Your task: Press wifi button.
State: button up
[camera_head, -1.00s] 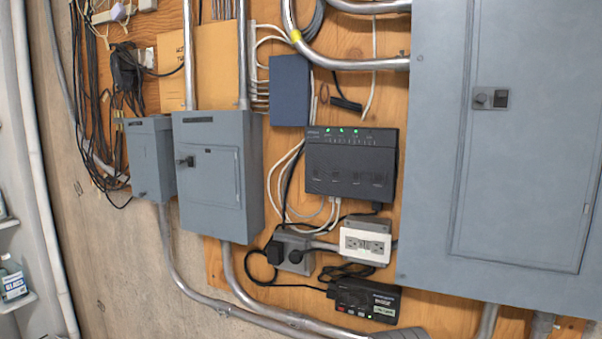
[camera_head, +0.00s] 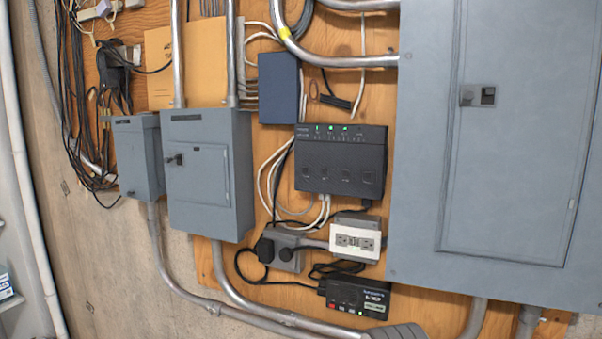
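A black router box (camera_head: 340,160) is mounted on the plywood board, right of centre. Its upper edge has several small indicator lights, at least three of them green. A row of several dark square buttons (camera_head: 347,175) runs along its lower front. Their labels are too small to read, so I cannot tell which is the wifi button.
A smaller black box (camera_head: 356,298) with a red light and a white outlet (camera_head: 355,241) sit below the router. A large grey panel (camera_head: 490,150) stands close on the right. Grey boxes (camera_head: 208,172), a blue box (camera_head: 279,88), cables and metal conduits surround the left side.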

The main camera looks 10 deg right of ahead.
grip_shut()
dwell(1.4)
